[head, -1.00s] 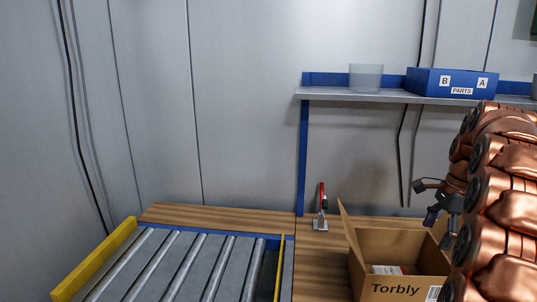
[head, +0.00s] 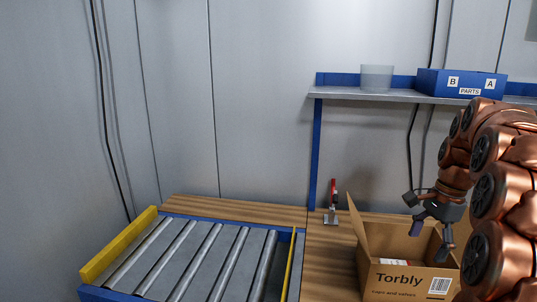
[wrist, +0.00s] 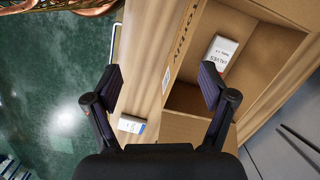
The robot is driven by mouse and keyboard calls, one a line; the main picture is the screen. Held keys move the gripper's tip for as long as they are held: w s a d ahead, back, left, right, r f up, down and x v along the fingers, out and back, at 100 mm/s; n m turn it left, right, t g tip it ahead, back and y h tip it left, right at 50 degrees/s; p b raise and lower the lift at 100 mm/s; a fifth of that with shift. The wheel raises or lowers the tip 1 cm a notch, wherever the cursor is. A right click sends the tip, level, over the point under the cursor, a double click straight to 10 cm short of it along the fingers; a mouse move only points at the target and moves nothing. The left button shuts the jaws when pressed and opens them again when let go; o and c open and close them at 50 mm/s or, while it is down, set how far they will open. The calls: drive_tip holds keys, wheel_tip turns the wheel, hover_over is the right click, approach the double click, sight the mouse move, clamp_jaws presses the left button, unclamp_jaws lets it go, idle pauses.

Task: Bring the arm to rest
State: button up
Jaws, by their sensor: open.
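My gripper (head: 432,236) hangs at the end of my copper-coloured arm at the right of the head view, over the right part of an open cardboard box. In the wrist view my gripper (wrist: 164,90) is open, with nothing between its fingers. The cardboard box (head: 398,281), marked Torbly, stands on the wooden bench (head: 328,262). A small white carton (wrist: 222,52) lies inside the box. Another small white and blue carton (wrist: 131,124) lies outside it, near the bench edge, in the wrist view.
A roller conveyor (head: 190,252) with yellow rails lies left of the box. A red-handled clamp (head: 332,205) stands behind the box. A shelf (head: 395,96) above holds a clear tub (head: 377,77) and a blue parts bin (head: 461,83).

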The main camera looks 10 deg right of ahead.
drive_tip(key=s+a+f+n+g, duration=0.1)
drive_tip(key=s+a+n, duration=0.5)
drive_tip(key=a, duration=0.6)
drive_tip(key=s+a+f+n+h+p, duration=0.1)
drive_tip(key=s+a+f+n, duration=0.3)
drive_tip(key=s+a+n, duration=0.3)
drive_tip(key=s+a, duration=0.4)
drive_tip(key=a, duration=0.1)
drive_tip(key=shift+s+n+g, duration=0.2)
drive_tip(key=shift+n+g, duration=0.1)
drive_tip(key=shift+g, duration=0.1)
drive_tip(key=s+f+n, duration=0.1)
drive_tip(key=s, duration=0.1)
drive_tip(key=s+a+f+n, duration=0.1)
drive_tip(key=s+n, duration=0.1)
drive_tip(key=s, duration=0.1)
drive_tip(key=s+a+f+n, duration=0.1)
drive_tip(key=s+f, duration=0.1)
drive_tip(key=s, duration=0.1)
drive_tip(key=shift+s+a+f+h, duration=0.1)
drive_tip(key=shift+s+a+h, duration=0.1)
drive_tip(key=shift+a+h, duration=0.1)
